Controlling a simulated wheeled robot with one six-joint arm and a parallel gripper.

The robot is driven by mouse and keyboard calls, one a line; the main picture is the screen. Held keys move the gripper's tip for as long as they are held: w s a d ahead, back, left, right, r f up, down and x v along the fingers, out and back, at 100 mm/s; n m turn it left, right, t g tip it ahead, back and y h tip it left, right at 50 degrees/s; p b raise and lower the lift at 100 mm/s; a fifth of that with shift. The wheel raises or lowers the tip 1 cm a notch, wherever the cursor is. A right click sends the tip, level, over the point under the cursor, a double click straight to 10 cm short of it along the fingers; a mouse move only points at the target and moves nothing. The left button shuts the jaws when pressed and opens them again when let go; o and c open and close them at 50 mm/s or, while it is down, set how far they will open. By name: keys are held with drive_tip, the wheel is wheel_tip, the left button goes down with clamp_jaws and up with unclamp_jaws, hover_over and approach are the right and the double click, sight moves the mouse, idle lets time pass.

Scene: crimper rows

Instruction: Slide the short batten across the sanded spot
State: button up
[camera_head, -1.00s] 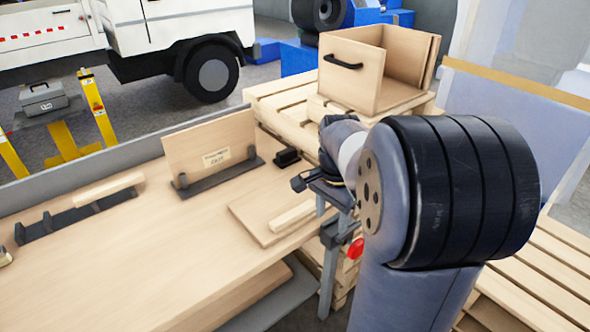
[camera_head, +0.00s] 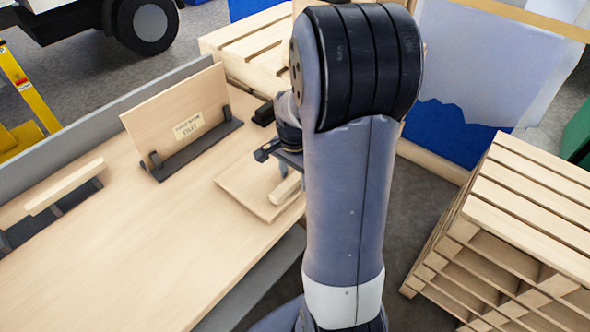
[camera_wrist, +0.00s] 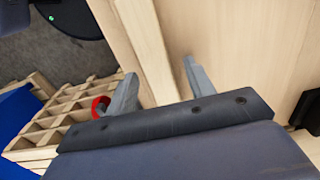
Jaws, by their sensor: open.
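The short batten (camera_head: 285,188) is a pale wooden strip lying on a thin square board (camera_head: 238,190) near the bench's right edge. My gripper (camera_head: 284,170) is low over the batten's far end, partly hidden by my arm. In the wrist view, my gripper (camera_wrist: 158,70) is open, with one finger on each side of the batten (camera_wrist: 150,45). Gaps show beside the batten; I cannot tell whether either finger touches it. I cannot make out a distinct sanded spot on the wood.
An upright labelled panel (camera_head: 180,117) stands in a dark holder behind the board. Another batten (camera_head: 65,187) rests on a dark rack at left. A red clamp part (camera_wrist: 101,106) is beside the left finger. Pallets (camera_head: 525,215) stand at right. The bench's middle is clear.

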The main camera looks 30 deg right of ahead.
drive_tip(key=c, duration=1.1)
drive_tip(key=shift+w+a+p, duration=0.35)
drive_tip(key=shift+w+a, duration=0.35)
drive_tip(key=shift+w, duration=1.15)
drive_tip(key=shift+w+a+p, duration=0.4)
drive_tip(key=shift+w+a, duration=0.25)
drive_tip(key=shift+w, duration=1.25)
drive_tip(key=shift+w+a+p, duration=0.35)
drive_tip(key=shift+w+a, duration=0.35)
drive_tip(key=shift+w, duration=1.15)
drive_tip(key=o, duration=1.1)
wheel_tip(320, 180, up, 12)
drive_tip(key=shift+r, duration=0.1)
